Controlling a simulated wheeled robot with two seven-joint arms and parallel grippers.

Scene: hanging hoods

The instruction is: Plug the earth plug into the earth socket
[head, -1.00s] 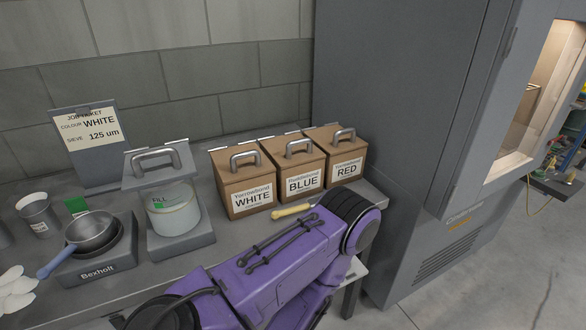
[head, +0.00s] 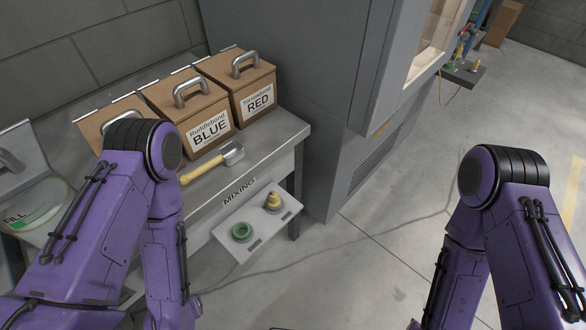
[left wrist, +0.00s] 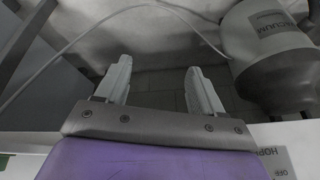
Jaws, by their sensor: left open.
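A small grey shelf (head: 222,225) juts from the front of the mixing bench. It bears a green ring-shaped fitting (head: 241,233) and a yellow-topped fitting on a grey base (head: 273,202). I cannot tell for sure which is the earth socket or the earth plug. A thin cable runs from near this shelf across the floor. My left gripper (left wrist: 158,88) is open and empty in the left wrist view, with a pale cable (left wrist: 100,22) arching beyond its fingers. In the head view both purple arms show, but neither gripper does.
The bench holds lidded boxes labelled BLUE (head: 190,115) and RED (head: 246,88) and a yellow-handled scoop (head: 208,163). A tall grey cabinet (head: 300,80) stands behind. A farther shelf (head: 462,72) holds small fittings. A vacuum canister (left wrist: 268,38) is close right of my left gripper.

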